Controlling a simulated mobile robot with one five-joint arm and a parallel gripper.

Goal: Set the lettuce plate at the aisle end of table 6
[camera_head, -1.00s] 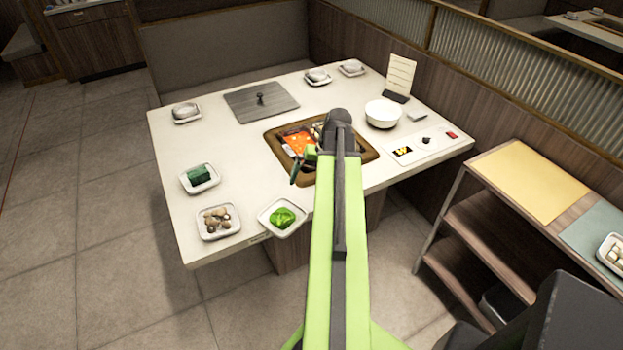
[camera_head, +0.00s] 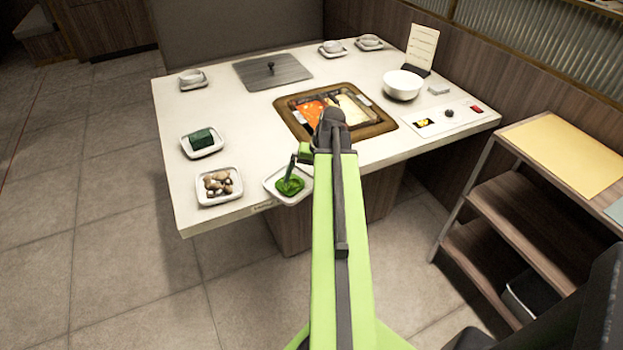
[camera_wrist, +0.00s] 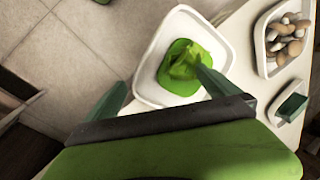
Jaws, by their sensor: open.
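The lettuce plate is a square white plate (camera_head: 274,197) with bright green leaves (camera_head: 290,186), at the near edge of the table (camera_head: 228,112). In the wrist view the plate (camera_wrist: 150,92) appears to overhang the table edge, with floor beyond it. My gripper (camera_head: 291,170) is open above the plate. In the wrist view one dark green finger (camera_wrist: 212,80) reaches over the lettuce and the other (camera_wrist: 108,102) lies outside the plate's rim. I cannot tell whether a finger touches the lettuce.
A mushroom plate (camera_head: 219,201) and a plate with a dark green block (camera_head: 201,141) stand left of it. A divided hot pot (camera_head: 335,110), white bowl (camera_head: 403,84), lid (camera_head: 272,71) and cups occupy the rest. A wooden shelf cart (camera_head: 560,160) stands at right.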

